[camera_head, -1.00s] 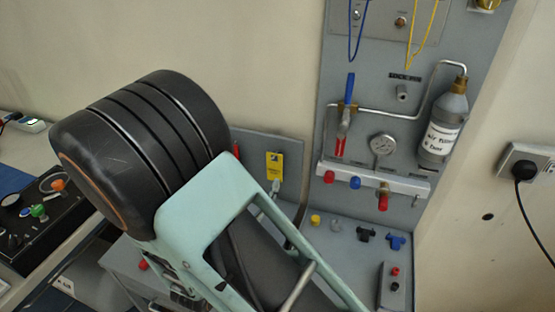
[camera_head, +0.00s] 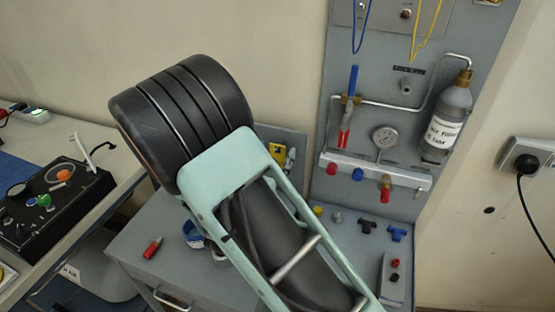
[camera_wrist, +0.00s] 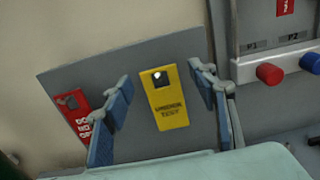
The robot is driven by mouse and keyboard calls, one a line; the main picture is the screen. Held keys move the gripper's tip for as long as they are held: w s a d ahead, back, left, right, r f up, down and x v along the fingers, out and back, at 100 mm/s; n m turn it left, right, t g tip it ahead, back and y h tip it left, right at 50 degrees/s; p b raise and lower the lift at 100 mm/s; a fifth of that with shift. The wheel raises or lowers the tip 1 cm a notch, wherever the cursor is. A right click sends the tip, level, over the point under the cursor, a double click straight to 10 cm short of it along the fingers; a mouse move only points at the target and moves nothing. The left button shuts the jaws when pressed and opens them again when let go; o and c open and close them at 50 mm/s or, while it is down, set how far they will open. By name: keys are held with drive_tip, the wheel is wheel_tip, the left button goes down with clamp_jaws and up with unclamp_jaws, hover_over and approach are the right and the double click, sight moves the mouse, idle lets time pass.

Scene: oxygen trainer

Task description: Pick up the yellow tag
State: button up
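The yellow tag (camera_wrist: 169,107) hangs on a grey upright panel in the wrist view, with a hole at its top and dark print. My gripper (camera_wrist: 162,88) is open, with one blue-padded finger on each side of the tag. Neither finger visibly touches it; how far the fingertips are from the panel is hard to tell. In the head view the top of the yellow tag (camera_head: 277,150) shows past my arm, which hides its lower part. A grey part of my gripper (camera_head: 291,160) shows just right of it.
A red tag (camera_wrist: 70,113) hangs left of the yellow one, partly behind my left finger. Red and blue knobs (camera_wrist: 269,73) are on the right. The grey bench (camera_head: 135,240) holds a red cylindrical item (camera_head: 152,247). A bottle (camera_head: 446,120) is fixed to the upright board.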

drive_tip(key=c, duration=0.8)
drive_tip(key=shift+r, duration=0.15)
